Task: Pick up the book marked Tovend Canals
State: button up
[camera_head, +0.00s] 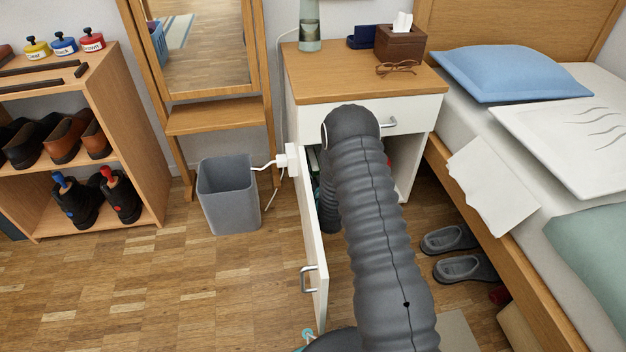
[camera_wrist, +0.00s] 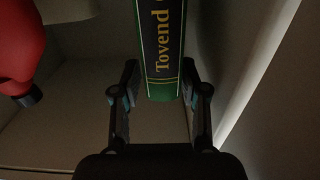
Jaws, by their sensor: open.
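The book marked Tovend (camera_wrist: 162,50) shows in the wrist view, with a green spine and a black label with gold letters. The rest of its title is cut off at the top edge. My gripper (camera_wrist: 159,80) is open, with one finger on each side of the spine's near end. A gap shows beside each finger, and I cannot tell the depth between the fingertips and the book. In the head view my arm reaches into the open nightstand (camera_head: 424,118), and hides the gripper and most of the inside.
A red object with a black end (camera_wrist: 22,45) is left of the book. A pale wall (camera_wrist: 262,75) rises close on the right. The open cabinet door (camera_head: 309,240) stands left of my arm, near a grey bin (camera_head: 228,200). The bed (camera_head: 500,215) is to the right.

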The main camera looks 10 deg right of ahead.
aim_at(313, 159)
jog(key=shift+w+a+f, duration=0.15)
jog(key=shift+w, duration=2.1)
grip_shut()
